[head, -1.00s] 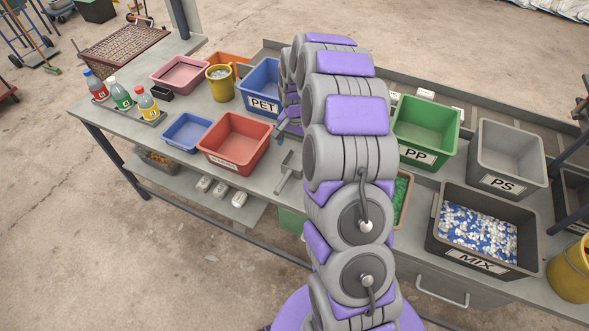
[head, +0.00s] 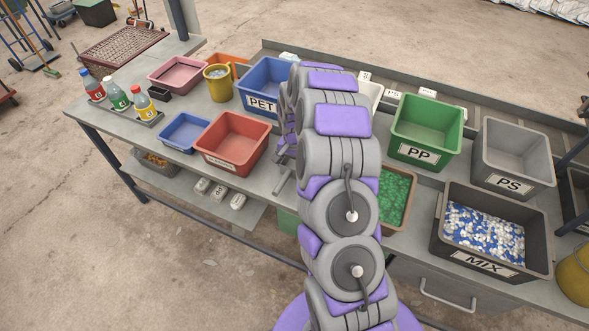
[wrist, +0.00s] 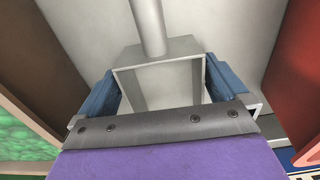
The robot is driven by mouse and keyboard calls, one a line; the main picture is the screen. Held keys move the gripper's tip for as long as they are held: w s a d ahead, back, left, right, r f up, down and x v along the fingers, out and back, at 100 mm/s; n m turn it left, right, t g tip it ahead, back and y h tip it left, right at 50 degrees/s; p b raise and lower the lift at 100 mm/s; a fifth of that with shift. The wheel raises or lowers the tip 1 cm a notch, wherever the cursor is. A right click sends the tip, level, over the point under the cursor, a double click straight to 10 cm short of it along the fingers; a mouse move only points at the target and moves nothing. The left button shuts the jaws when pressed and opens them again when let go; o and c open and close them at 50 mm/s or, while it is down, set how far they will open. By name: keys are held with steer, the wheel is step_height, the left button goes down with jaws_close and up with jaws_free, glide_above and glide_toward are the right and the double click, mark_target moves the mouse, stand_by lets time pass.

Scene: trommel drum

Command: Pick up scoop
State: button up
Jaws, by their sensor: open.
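The grey metal scoop (wrist: 152,52) lies on the bench between the red bin and the green-filled tray. In the wrist view its round handle runs up out of the top of the picture. My gripper (wrist: 160,78) is open, with one blue finger on each side of the scoop's squared body; I cannot tell whether either finger touches it. In the head view my arm hides most of the scoop, and a grey part of it (head: 282,180) shows left of the arm.
The red bin (head: 207,158) stands close left of my gripper, and the tray of green pieces (head: 411,203) is on the right. The blue PET bin (head: 247,92) is behind. The MIX bin (head: 439,236) and PP bin (head: 401,144) stand farther right.

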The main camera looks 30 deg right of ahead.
steer(key=shift+a+r, duration=0.1)
steer(key=shift+a, duration=0.3)
steer(key=shift+c, duration=1.4)
steer(key=shift+d, duration=0.25)
steer(key=c, duration=0.7)
steer(key=shift+o, duration=0.2)
steer(key=shift+r, duration=0.1)
step_height(320, 180, up, 10)
steer(key=p, duration=0.2)
